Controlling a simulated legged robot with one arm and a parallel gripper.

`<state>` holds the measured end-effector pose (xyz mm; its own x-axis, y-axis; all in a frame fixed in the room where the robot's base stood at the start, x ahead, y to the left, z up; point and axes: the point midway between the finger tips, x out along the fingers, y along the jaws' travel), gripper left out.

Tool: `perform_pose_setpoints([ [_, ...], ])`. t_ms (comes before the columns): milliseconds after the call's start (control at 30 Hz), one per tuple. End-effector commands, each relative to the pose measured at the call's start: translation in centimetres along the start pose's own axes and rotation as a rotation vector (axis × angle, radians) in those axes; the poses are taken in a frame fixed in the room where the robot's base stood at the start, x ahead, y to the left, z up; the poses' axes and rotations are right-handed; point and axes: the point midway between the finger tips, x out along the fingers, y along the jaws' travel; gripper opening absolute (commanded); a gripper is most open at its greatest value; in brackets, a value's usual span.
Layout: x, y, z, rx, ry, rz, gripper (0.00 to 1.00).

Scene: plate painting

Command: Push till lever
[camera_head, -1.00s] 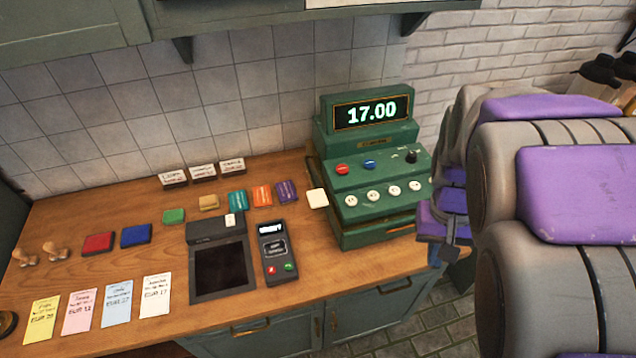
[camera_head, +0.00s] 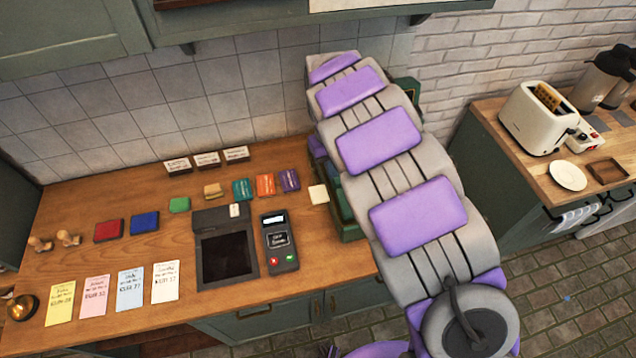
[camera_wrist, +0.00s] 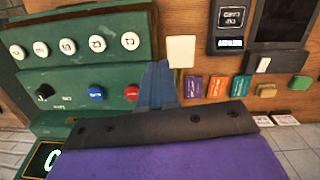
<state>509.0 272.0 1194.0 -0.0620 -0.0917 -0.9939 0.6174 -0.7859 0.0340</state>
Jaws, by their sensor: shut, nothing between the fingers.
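The green till shows upside down in the wrist view (camera_wrist: 80,75), with white round buttons and a blue and a red button. Its small black knob (camera_wrist: 43,92), probably the lever, is at the left of that row. My gripper (camera_wrist: 158,72) is shut and empty. Its blue-grey fingers are beside the red button, near the till's edge and well to the right of the knob. I cannot tell whether they touch the till. In the head view, my arm hides most of the till (camera_head: 348,222), including its knob, and the gripper is hidden or barely visible.
A white card (camera_head: 318,194), a card reader (camera_head: 280,243) and a dark-screened device (camera_head: 228,255) stand left of the till on the wooden counter (camera_head: 215,318). Coloured blocks and paper slips lie further left. A toaster (camera_head: 545,118) stands on another counter at right.

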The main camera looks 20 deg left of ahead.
Motion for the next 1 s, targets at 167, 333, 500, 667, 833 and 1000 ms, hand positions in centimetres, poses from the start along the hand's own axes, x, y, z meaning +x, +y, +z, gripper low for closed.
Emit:
perform_pose_setpoints([
  [167,0.8,-2.5,-1.7,-0.065,0.003,-0.021,0.0],
  [333,1.1,-3.2,-2.1,-0.083,0.005,-0.026,0.0],
  [500,1.1,-3.2,-2.1,-0.083,0.005,-0.027,0.0],
  [667,1.2,-3.2,-2.2,-0.083,0.005,-0.026,0.0],
  [833,1.7,-3.3,-2.2,-0.083,0.003,-0.026,0.0],
  [1000,3.1,-3.3,-2.2,-0.083,0.001,-0.026,0.0],
])
